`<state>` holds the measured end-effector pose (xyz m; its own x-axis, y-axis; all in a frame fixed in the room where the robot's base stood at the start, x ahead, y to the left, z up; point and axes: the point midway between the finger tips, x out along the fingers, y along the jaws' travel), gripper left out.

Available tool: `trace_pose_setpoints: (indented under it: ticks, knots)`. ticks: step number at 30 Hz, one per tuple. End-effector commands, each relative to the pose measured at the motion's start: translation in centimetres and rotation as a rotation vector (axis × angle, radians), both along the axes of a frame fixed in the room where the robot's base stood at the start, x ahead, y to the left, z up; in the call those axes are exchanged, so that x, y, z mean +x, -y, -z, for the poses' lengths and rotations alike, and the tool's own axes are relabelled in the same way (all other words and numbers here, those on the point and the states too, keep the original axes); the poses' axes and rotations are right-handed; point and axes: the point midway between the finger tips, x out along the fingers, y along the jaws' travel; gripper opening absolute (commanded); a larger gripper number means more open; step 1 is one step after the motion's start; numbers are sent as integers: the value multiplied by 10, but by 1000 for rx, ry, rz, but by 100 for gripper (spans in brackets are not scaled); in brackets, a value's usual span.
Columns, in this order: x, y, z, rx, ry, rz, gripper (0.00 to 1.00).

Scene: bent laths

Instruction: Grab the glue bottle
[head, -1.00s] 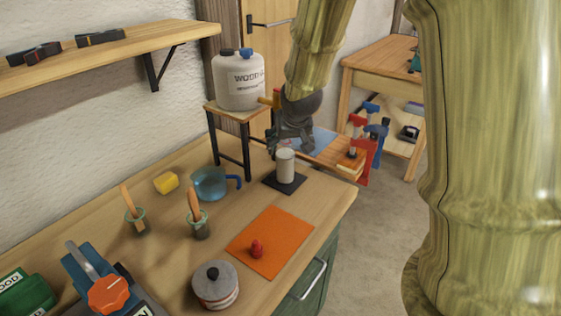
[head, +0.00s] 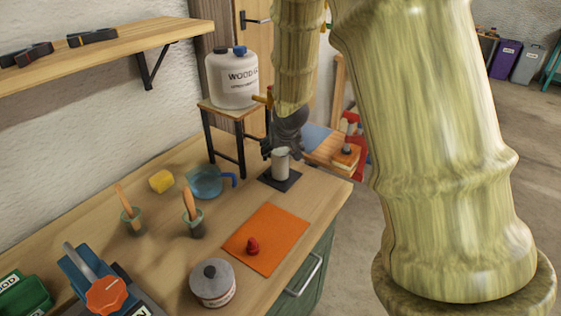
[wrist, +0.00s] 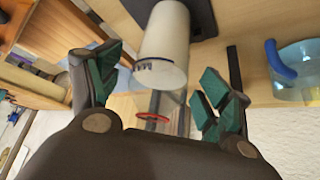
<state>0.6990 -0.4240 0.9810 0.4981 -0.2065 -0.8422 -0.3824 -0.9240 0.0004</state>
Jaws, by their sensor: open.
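The glue bottle looks to be the pale upright cylinder (head: 281,164) standing on a small black pad (head: 280,180) near the bench's far right edge. In the wrist view the pale bottle (wrist: 165,45) lies between my spread fingers, with dark marks on its side and a clear end near a thin red ring. My gripper (wrist: 160,72) is open, one finger on each side of the bottle, with gaps visible. In the head view my dark gripper (head: 272,147) is close behind and above the bottle, partly hidden by my arm.
A large white wood glue jug (head: 232,80) with a tap stands on a small stand (head: 226,112) just behind. A clear blue-handled jug (head: 207,183) is left of the bottle. An orange mat (head: 268,237) with a red piece (head: 252,246) and a grey tin (head: 212,283) lie in front.

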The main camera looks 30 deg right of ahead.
Motion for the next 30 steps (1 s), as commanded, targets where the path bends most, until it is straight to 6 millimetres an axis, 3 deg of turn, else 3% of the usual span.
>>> trace_pose_setpoints:
  ticks: [6, 16, 27, 30]
  knots:
    - [8, 4, 14, 0, 0, 1, 78]
    - [10, 4, 17, 0, 1, 1, 78]
    - [10, 4, 16, 0, 1, 1, 16]
    - [10, 4, 16, 0, 1, 1, 16]
